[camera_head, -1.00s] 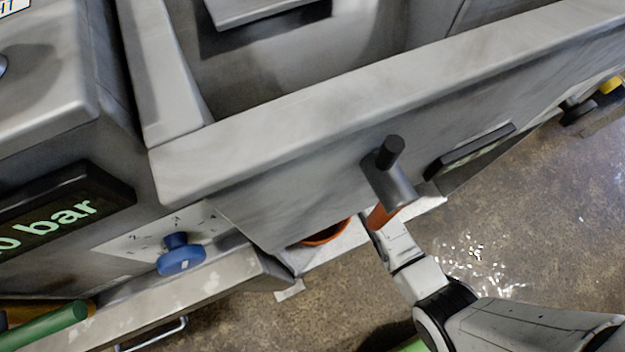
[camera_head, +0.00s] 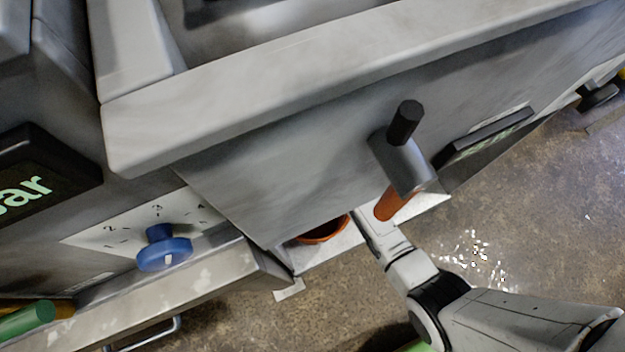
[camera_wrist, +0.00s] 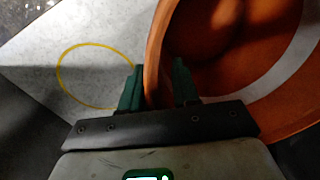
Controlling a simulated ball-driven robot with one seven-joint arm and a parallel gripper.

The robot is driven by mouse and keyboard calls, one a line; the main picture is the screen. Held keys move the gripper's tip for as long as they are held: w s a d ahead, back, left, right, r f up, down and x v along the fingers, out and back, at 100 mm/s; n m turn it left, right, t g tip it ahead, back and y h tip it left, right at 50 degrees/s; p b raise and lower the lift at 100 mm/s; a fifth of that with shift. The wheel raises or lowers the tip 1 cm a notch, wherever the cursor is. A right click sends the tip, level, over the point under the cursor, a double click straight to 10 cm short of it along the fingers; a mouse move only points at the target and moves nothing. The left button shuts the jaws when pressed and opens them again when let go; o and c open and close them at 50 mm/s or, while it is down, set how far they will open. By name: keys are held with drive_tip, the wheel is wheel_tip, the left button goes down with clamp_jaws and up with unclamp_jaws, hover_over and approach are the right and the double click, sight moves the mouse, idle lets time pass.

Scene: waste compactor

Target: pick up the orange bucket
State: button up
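The orange bucket (camera_head: 325,236) stands under the front of the grey compactor in the head view. Only the near part of its rim shows there; the compactor front hides the rest. In the wrist view the bucket (camera_wrist: 282,105) fills the upper right, with its dark inside visible. My gripper (camera_wrist: 160,75) has its two green fingers on either side of the bucket wall, one outside and one inside. The fingers are apart, with room visible between the wall and the inside finger. In the head view my fingertips are hidden near the bucket's right side.
A grey lever with a black grip (camera_head: 405,122) and orange lower end juts out above my wrist. The overhanging compactor front (camera_head: 290,165) is close above. A blue knob (camera_head: 164,250) is at left. A yellow ring (camera_wrist: 85,75) marks the pale plate.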

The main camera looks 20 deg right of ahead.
clamp_jaws()
idle(1.2)
